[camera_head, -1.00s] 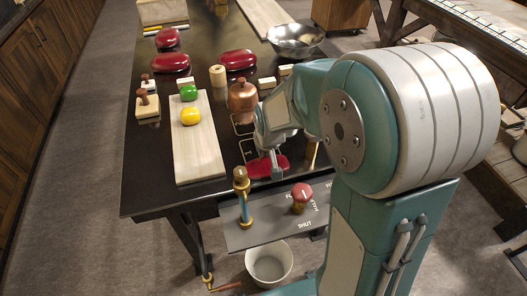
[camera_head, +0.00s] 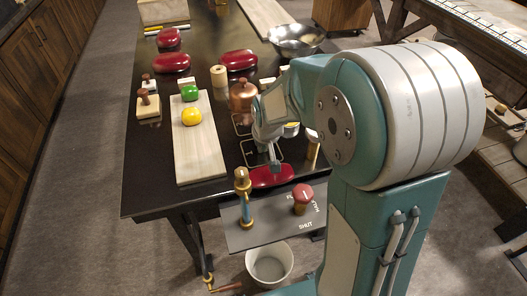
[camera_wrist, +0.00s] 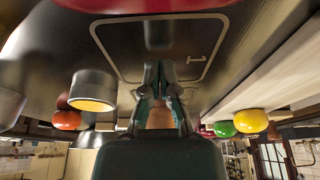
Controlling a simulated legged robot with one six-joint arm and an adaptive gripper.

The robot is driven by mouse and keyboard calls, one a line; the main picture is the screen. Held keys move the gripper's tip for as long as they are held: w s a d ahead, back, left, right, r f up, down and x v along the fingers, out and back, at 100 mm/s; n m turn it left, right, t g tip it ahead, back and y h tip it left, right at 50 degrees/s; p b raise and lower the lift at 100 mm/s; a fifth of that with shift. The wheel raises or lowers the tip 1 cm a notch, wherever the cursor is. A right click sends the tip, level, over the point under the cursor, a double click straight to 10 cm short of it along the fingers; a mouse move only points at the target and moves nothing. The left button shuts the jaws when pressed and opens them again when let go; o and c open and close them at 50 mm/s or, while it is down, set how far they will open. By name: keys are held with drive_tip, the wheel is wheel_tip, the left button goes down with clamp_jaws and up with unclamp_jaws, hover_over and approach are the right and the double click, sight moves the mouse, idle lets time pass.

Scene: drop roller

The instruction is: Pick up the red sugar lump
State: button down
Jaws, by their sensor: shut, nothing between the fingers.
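My gripper (camera_head: 273,162) is shut and empty, fingers down, just behind a glossy red pad at the near table edge. In the wrist view my gripper (camera_wrist: 160,72) stands over a marked square on the dark table, apart from the lump.
The red pad (camera_head: 272,177) lies at the near edge. A copper pot (camera_head: 242,97) stands behind my gripper. A pale board (camera_head: 197,150) holds a green lump (camera_head: 191,92) and a yellow lump (camera_head: 191,116). A panel (camera_head: 262,236) with a red knob (camera_head: 302,193) juts out in front.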

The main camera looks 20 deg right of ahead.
sight(269, 174)
drive_tip(key=v, duration=0.8)
drive_tip(key=shift+s+r, duration=0.3)
drive_tip(key=shift+s, duration=0.05)
drive_tip(key=c, duration=1.1)
unclamp_jaws()
drive_tip(key=shift+s+r, duration=0.1)
drive_tip(key=shift+r, duration=0.1)
drive_tip(key=o, duration=0.5)
drive_tip(key=shift+r, duration=0.1)
drive_tip(key=o, duration=0.6)
drive_tip(key=shift+s+a+m, duration=0.2)
drive_tip(key=shift+a+m, duration=0.05)
drive_tip(key=shift+m, duration=0.35)
drive_tip(key=m, duration=0.2)
drive_tip(key=s+a+m+g, duration=0.1)
drive_tip(key=m, duration=0.1)
drive_tip(key=shift+a+h, duration=0.1)
drive_tip(key=shift+h, duration=0.2)
drive_tip(key=s+f+m+g+h, duration=0.1)
drive_tip(key=f+m, duration=0.2)
drive_tip(key=m, duration=0.1)
drive_tip(key=s+f+m+g, duration=0.1)
drive_tip(key=f+m, duration=0.2)
drive_tip(key=m, duration=0.1)
drive_tip(key=s+d+f+m+h, duration=0.1)
drive_tip(key=f+m, duration=0.2)
drive_tip(key=m, duration=0.1)
drive_tip(key=shift+f+m+g+h, duration=0.2)
drive_tip(key=shift+m+g+h, duration=0.1)
drive_tip(key=shift+m+g, duration=0.1)
